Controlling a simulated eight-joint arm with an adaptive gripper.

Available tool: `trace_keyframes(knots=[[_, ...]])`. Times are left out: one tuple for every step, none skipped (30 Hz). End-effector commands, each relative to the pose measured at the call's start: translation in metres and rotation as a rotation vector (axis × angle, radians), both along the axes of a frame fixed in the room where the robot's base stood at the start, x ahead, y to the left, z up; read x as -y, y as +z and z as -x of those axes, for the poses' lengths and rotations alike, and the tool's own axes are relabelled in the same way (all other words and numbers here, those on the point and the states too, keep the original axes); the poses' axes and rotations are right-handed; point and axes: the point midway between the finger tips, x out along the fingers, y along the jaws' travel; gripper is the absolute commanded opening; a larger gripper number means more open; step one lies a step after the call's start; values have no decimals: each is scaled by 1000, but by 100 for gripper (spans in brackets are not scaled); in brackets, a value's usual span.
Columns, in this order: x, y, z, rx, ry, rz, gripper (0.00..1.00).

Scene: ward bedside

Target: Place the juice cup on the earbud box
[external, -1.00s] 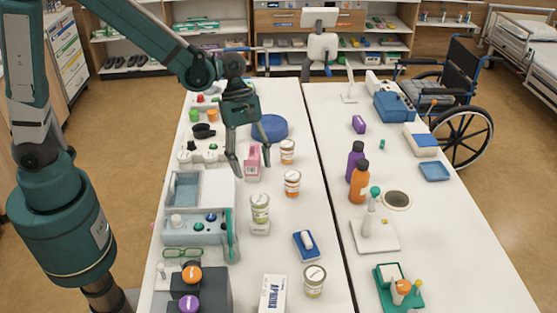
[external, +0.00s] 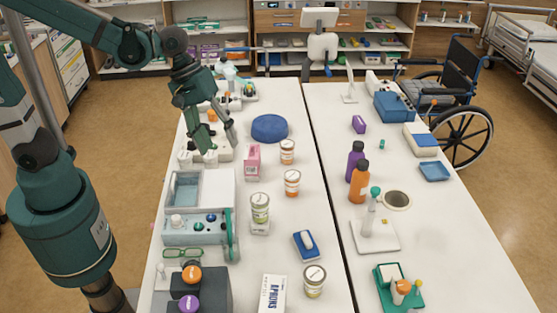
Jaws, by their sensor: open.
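A clear cup with a green label (external: 260,206), which looks like the juice cup, stands upright on a small white box (external: 260,228), which may be the earbud box. The print on the small box is too small to read, and the cup hides most of its top. My gripper (external: 218,142) is open and empty. It is above the far left part of the left table, well behind and to the left of the cup and apart from it.
A pink carton (external: 252,161) and orange-labelled cups (external: 292,183) stand behind the green-labelled cup. A teal-handled tray unit (external: 200,225) is to its left. A blue sponge-like block (external: 306,245) and a white-lidded cup (external: 314,281) are in front right.

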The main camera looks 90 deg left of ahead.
Motion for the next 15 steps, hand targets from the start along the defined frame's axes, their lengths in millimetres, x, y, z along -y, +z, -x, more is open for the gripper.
trace_keyframes(knots=[[2, 5, 8, 16, -36, -20, 52], [2, 7, 11, 27, -59, -33, 52], [2, 10, 16, 41, -88, -53, 52], [2, 12, 19, 51, -111, -67, 52], [2, 15, 23, 60, -135, -81, 52], [3, 18, 27, 75, -165, -99, 52], [3, 19, 31, 85, -187, -112, 52], [4, 22, 35, 94, -210, -127, 52], [4, 24, 40, 106, -241, -147, 52], [4, 26, 43, 117, -265, -162, 52], [4, 28, 47, 126, -287, -177, 52], [5, 30, 51, 138, -318, -195, 52], [5, 32, 55, 147, -341, -210, 52], [5, 34, 58, 157, -362, -226, 52], [5, 36, 63, 168, -393, -246, 52]])
